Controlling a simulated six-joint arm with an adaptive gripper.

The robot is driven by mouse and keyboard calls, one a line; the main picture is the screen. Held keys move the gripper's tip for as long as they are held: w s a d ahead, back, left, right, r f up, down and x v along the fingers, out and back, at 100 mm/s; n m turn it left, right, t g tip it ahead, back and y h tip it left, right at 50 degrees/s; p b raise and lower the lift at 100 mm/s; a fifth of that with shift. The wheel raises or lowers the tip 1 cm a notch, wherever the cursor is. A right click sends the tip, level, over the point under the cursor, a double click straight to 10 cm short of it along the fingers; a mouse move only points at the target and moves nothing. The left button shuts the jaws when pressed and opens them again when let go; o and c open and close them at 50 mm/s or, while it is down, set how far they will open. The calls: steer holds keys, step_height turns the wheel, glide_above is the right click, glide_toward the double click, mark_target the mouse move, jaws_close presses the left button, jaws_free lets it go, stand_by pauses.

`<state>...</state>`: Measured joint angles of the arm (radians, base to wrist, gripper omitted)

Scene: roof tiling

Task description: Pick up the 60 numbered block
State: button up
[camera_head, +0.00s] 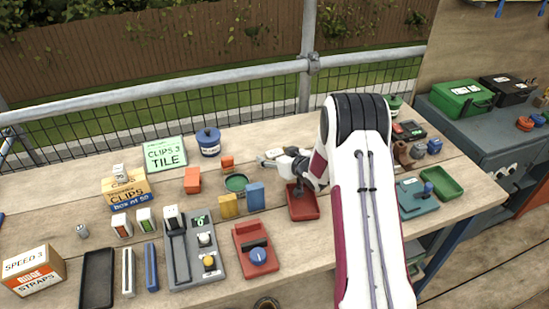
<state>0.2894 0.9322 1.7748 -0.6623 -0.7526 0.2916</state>
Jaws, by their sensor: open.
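Several coloured blocks stand on the wooden table: an orange block (192,180), a smaller orange block (227,163), a yellow block (229,206) and a blue block (255,196). No number can be read on any of them, so I cannot tell which is the 60 block. My gripper (268,158) is open and appears empty, pointing left. It is to the right of the smaller orange block and apart from it in the picture. My arm hides part of the table at the right.
A green round dish (236,183) sits among the blocks. A red tray (302,206) lies below my gripper. A blue tin (208,142) stands behind. A grey device (191,250) and a red device (256,249) are in front. A metal rail (170,88) runs behind the table.

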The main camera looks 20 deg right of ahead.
mark_target(275, 152)
stand_by(0.5)
steer(key=c, duration=1.3)
steer(key=shift+r, duration=5)
